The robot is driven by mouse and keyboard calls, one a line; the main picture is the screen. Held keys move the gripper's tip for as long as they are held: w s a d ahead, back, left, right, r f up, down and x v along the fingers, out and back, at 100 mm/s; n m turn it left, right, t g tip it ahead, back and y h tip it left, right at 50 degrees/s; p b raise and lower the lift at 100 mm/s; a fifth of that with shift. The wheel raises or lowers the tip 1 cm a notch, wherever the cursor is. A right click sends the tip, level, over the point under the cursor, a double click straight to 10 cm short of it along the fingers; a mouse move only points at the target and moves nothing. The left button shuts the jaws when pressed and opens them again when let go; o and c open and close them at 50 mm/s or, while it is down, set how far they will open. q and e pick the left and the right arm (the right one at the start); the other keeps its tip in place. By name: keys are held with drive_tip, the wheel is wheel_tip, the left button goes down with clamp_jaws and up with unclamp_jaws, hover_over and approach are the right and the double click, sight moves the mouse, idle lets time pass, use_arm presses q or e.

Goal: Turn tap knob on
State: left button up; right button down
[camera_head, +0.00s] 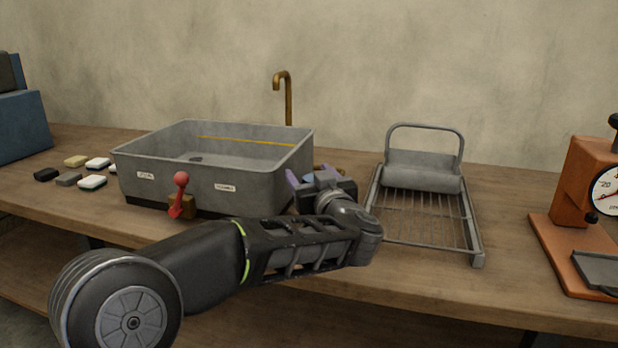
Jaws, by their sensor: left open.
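A brass tap spout (288,98) rises behind the right rear corner of a grey rectangular basin (225,190) on the wooden bench. A small brass-coloured part shows just behind my left gripper, mostly hidden; I cannot tell whether it is the tap knob. A red lever with a round head (181,179) is mounted on a brass-coloured block at the basin's front. My left gripper (304,179) is open, with purple-tinted fingers, close beside the basin's right wall. Nothing shows between its fingers, and I cannot tell whether it touches anything. My right gripper is not in view.
A metal wire rack with a roller (423,172) stands right of my left gripper. Several sponges or soap bars (93,182) lie left of the basin. An orange device with a dial (590,185) is at the far right. A blue box (22,125) is at the far left.

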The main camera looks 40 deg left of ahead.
use_arm(q)
drive_tip(key=shift+w+a, duration=0.1)
drive_tip(key=shift+a, duration=0.05)
drive_tip(key=shift+c, duration=0.2)
drive_tip(key=c, duration=1.3)
